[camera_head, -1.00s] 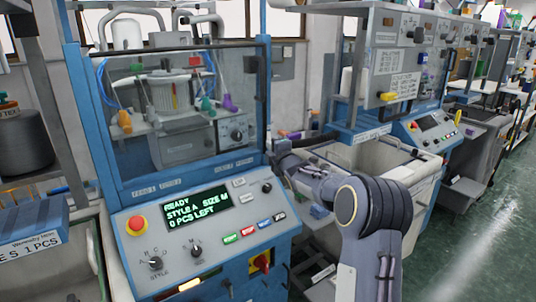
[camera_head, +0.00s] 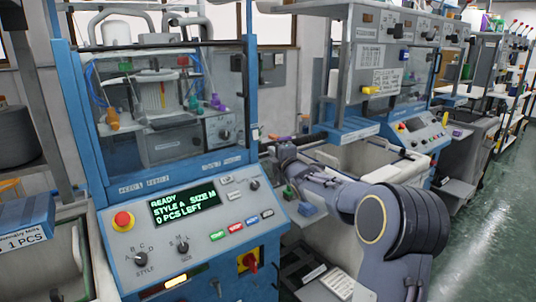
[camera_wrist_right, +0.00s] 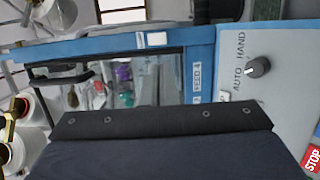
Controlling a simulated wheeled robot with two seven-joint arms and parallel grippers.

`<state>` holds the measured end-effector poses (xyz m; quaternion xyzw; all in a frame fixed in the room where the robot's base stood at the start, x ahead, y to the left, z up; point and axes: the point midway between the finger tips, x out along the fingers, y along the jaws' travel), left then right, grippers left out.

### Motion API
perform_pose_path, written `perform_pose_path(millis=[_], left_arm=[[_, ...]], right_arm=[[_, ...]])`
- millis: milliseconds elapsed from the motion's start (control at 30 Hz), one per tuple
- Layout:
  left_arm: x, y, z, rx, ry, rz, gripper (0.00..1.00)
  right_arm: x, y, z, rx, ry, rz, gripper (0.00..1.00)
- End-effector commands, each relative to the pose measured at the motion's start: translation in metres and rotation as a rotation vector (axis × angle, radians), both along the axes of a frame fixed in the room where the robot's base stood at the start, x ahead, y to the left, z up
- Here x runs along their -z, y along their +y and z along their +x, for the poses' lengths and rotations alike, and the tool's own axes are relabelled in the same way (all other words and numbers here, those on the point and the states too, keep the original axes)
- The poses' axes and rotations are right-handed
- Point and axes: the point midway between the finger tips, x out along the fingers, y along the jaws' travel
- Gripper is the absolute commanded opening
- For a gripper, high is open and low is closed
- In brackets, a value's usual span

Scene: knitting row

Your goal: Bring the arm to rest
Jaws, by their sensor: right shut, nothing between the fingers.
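My right arm enters the head view from the lower right, its elbow bent, and its forearm reaches left to the side of the blue knitting machine (camera_head: 208,258). My right gripper (camera_head: 283,154) is small there, just right of the machine's window, shut with nothing held. I cannot tell whether it touches the machine. In the right wrist view a dark block of my gripper fills the bottom, and the fingertips do not show clearly. Behind it are the machine's window and an AUTO/HAND knob (camera_wrist_right: 258,67). My left gripper is not in view.
The machine's display (camera_head: 185,205) reads READY, STYLE A, SIZE M, 0 PCS LEFT. A red stop button (camera_head: 123,220) sits left of it. A pale bin (camera_head: 365,160) stands behind my forearm, close to it. More machines line the right side. Green floor (camera_head: 490,215) is open at right.

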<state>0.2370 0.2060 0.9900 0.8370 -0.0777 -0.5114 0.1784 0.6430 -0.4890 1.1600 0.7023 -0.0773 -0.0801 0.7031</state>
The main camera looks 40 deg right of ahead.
Motion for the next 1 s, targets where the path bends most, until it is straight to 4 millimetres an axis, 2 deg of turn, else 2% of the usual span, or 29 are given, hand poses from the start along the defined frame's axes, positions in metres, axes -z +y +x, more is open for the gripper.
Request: perform_pose_path(millis=[33,200,400,600,667,733,767,867,1000], left_arm=[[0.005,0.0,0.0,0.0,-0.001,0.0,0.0],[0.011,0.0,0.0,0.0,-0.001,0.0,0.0],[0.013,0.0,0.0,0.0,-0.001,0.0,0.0],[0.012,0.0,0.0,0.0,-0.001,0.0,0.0],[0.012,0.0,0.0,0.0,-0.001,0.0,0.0],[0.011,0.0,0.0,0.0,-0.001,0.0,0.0],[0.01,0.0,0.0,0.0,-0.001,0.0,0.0],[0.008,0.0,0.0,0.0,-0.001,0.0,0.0],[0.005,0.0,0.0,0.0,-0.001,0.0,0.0]], right_arm=[[0.0,-0.002,-0.012,0.004,-0.003,-0.001,0.0],[0.0,-0.002,-0.039,0.003,-0.002,-0.001,0.0],[-0.001,-0.002,-0.052,0.002,-0.001,0.0,0.0],[-0.001,-0.001,-0.054,0.002,-0.001,0.003,0.0],[-0.002,0.001,-0.057,0.008,0.003,0.032,0.0],[-0.002,0.008,-0.069,0.025,0.017,0.13,0.0],[-0.001,0.012,-0.077,0.037,0.029,0.196,0.0],[0.013,0.042,-0.12,0.094,0.097,0.522,0.0],[0.054,0.108,-0.195,0.193,0.249,1.011,0.0]])
